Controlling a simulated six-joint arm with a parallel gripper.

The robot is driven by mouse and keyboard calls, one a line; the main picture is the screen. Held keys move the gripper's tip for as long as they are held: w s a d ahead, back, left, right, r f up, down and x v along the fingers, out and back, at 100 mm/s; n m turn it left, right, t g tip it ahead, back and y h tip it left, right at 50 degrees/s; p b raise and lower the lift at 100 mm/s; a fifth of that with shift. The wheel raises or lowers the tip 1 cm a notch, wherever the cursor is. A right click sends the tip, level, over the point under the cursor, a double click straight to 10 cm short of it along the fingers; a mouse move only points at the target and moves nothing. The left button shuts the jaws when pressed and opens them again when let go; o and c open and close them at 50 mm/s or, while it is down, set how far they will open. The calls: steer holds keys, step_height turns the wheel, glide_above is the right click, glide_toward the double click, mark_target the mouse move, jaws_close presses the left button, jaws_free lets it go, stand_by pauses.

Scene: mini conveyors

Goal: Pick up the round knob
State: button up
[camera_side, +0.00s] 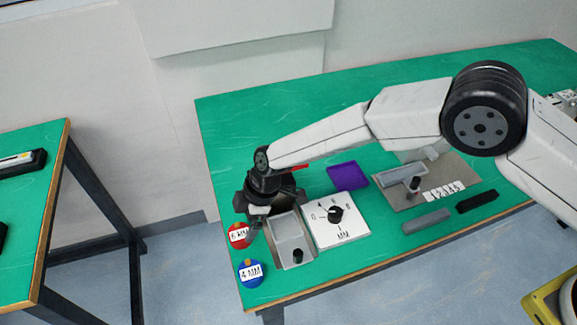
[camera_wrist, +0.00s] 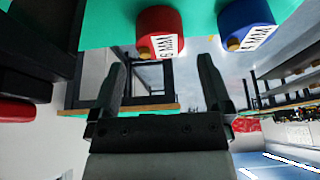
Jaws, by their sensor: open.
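A black round knob (camera_side: 335,214) sits on a white square panel (camera_side: 350,233) marked "MM", near the middle of the green table's front part. My gripper (camera_side: 258,217) is to the left of this panel, above the left edge of the table by a red round piece (camera_side: 238,235) labelled "6 MM". In the wrist view my gripper (camera_wrist: 162,72) is open with nothing between its fingers. The red piece (camera_wrist: 160,30) and a blue round piece (camera_wrist: 246,22) show beyond the fingertips there. The black knob is not seen in the wrist view.
The blue piece (camera_side: 250,272) labelled "4 MM" lies at the front left corner. A grey mini conveyor (camera_side: 290,240) with a black knob stands beside the panel; another (camera_side: 402,176) stands further right. A purple block (camera_side: 347,177) lies behind. The back left tabletop is clear.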

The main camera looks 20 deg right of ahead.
mark_target(239, 232)
steer(key=shift+f, duration=0.1)
steer(key=shift+x, duration=2.5)
steer(key=shift+a, duration=0.15)
steer(key=c, duration=1.2)
steer(key=shift+o, duration=0.2)
